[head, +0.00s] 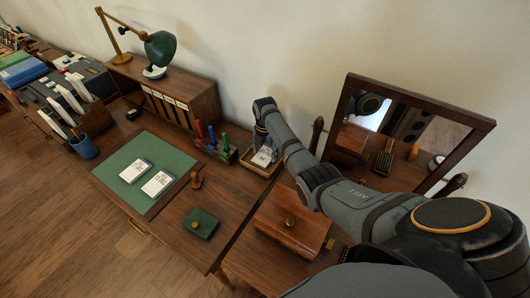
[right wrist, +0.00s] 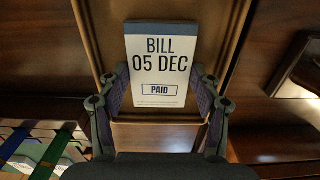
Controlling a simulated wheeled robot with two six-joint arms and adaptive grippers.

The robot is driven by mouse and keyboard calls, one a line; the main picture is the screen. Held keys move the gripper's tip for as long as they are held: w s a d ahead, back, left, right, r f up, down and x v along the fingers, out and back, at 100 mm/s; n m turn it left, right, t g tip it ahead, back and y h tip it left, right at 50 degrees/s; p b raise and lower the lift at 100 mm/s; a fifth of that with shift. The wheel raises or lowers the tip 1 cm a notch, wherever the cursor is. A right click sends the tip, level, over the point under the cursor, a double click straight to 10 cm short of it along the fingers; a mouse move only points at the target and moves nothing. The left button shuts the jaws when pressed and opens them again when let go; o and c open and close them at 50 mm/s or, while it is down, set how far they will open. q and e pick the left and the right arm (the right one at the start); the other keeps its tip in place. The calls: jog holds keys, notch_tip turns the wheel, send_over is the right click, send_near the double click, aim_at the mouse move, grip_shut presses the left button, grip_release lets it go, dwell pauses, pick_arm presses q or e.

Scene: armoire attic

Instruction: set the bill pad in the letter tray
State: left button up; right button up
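The bill pad (right wrist: 160,62), white and reading "BILL 05 DEC" and "PAID", lies between the fingers of my right gripper (right wrist: 159,70). The fingertips meet its two side edges. In the head view the pad (head: 263,156) shows at the letter tray, below my right gripper (head: 262,140). The wooden letter tray (head: 257,171) stands at the desk's back right. In the right wrist view the tray's wall (right wrist: 152,139) surrounds the pad, which appears inside or just above it. I cannot tell whether the pad touches the bottom. My left gripper is not in view.
Two white pads (head: 135,171) (head: 157,183) lie on the green mat (head: 165,153). A rack with coloured-handled stamps (head: 222,151) stands left of the tray. A wooden box (head: 292,227) is in front of it and a framed mirror (head: 441,139) to its right. A green box (head: 201,224) sits nearer.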

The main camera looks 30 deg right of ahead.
aim_at(265, 155)
jog(key=o, duration=0.4)
jog(key=shift+c, duration=0.2)
notch_tip(265, 155, up, 12)
jog(key=shift+r, duration=0.2)
jog(key=shift+f, duration=0.1)
dwell(0.3)
